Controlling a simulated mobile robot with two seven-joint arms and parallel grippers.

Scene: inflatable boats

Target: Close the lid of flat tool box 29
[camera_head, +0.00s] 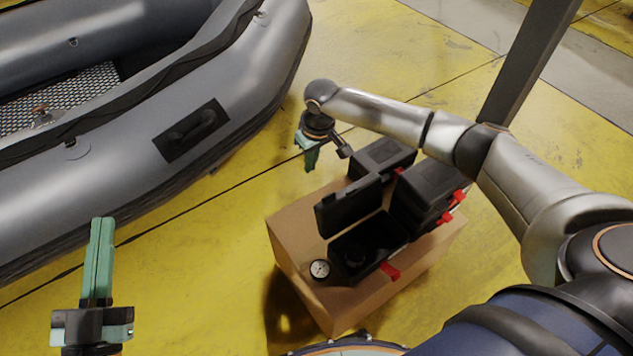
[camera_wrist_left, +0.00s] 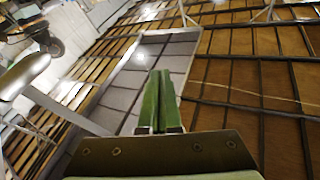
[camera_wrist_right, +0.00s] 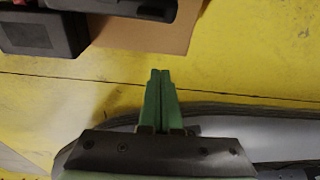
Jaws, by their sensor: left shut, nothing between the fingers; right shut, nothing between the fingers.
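My left gripper (camera_head: 103,220) is shut and empty at the lower left, away from the boxes. The left wrist view shows its closed fingers (camera_wrist_left: 159,72) pointing toward the ceiling.
Closed black tool boxes with red latches (camera_head: 428,190) and another black box (camera_head: 380,157) crowd the cardboard box (camera_head: 296,255). A round gauge (camera_head: 320,268) lies at its near-left corner. A grey inflatable boat (camera_head: 225,80) fills the upper left. Yellow floor between is clear.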

